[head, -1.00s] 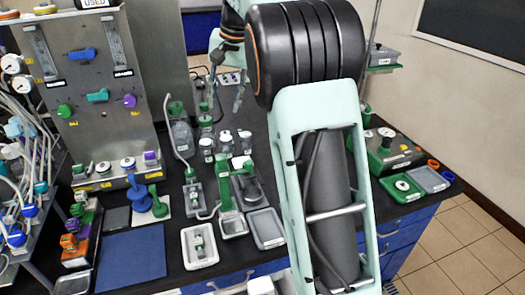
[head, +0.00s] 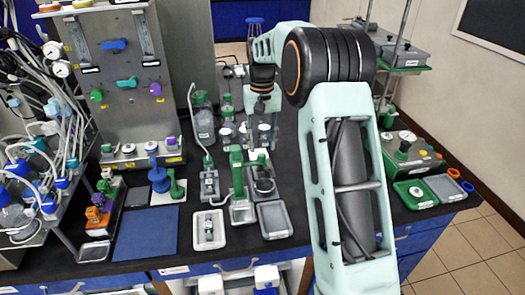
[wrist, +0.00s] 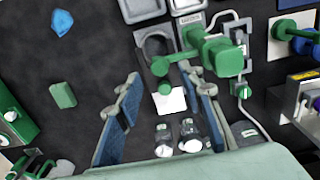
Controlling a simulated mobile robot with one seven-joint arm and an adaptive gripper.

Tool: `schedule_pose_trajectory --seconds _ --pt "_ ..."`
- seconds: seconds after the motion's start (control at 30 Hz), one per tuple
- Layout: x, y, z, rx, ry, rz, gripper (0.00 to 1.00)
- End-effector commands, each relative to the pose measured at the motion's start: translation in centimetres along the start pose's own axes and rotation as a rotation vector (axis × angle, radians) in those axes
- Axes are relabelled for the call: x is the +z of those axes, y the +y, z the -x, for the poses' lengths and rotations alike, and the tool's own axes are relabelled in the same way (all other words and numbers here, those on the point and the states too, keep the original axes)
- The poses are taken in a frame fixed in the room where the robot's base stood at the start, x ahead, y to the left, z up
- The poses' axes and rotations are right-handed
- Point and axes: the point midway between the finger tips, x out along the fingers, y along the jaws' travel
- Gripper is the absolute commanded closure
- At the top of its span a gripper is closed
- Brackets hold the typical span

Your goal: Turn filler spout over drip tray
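The green filler (head: 237,172) stands upright on the bench, its metal drip tray (head: 242,214) in front of it. In the wrist view the filler (wrist: 222,60) is seen from above, at upper right. A thin green arm with round knobs (wrist: 160,66), seemingly its spout, reaches out beside it over a dark round-welled grey holder (wrist: 153,44), not over the drip tray. My gripper (head: 262,118) hangs behind the filler, above the bottles. In the wrist view my gripper (wrist: 162,112) is open and empty, blue-padded fingers wide apart, touching nothing visible.
Several capped bottles (head: 227,134) stand behind the filler. A white tray (head: 209,230) and a grey tray (head: 274,220) flank the drip tray. A blue mat (head: 146,233) lies left; a green-topped device (head: 404,155) stands right.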

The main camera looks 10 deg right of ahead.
Motion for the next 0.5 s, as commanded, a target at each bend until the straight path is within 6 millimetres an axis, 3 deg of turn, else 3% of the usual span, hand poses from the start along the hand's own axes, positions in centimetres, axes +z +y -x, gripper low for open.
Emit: schedule_pose_trajectory --seconds 0.2,0.5 --pt "0.0 0.0 -3.0 0.0 0.0 0.0 0.65" --pt "0.0 0.0 -3.9 0.0 0.002 -0.001 0.65"
